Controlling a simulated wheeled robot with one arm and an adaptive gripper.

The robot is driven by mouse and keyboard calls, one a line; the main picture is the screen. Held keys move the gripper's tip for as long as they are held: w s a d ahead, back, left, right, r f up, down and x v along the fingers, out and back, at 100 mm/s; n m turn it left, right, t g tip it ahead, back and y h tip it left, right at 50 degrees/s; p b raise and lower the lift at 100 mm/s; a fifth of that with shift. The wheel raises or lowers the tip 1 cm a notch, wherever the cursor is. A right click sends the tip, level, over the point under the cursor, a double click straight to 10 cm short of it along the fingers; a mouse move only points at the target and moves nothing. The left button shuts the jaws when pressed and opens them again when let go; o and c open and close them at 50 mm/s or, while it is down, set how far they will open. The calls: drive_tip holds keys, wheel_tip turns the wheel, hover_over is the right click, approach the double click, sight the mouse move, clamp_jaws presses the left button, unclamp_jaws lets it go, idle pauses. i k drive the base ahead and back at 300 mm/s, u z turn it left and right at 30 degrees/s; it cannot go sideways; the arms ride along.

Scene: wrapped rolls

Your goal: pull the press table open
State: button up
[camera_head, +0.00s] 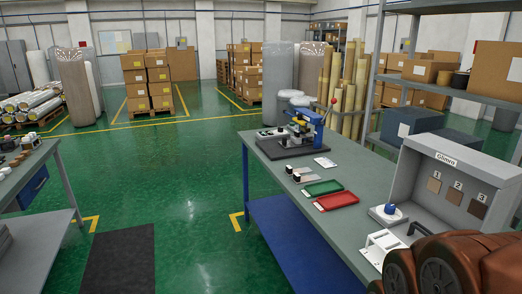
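A small press (302,127) with a blue frame, a lever with a red knob and a dark base stands on the far part of the grey-green workbench (365,180). A low part (268,133) with a pale top reaches out to the left of the press body; it looks like the press table, but it is too small to tell how far out it sits. Brown, rounded links of my arm fill the bottom right corner. My gripper is not in view, and nothing of mine touches the press.
A green tray (323,188) and a red tray (337,200) lie in front of the press. A grey booth (450,175) with numbered samples and a blue-knobbed device (388,214) stand at the right.

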sight(294, 142)
drive_tip(key=u, duration=0.5)
drive_tip(key=i, duration=1.55)
drive_tip(key=u, duration=0.3)
drive_tip(key=i, duration=1.75)
drive_tip(key=z, duration=0.8)
drive_tip(key=i, duration=0.9)
drive_tip(key=z, duration=0.35)
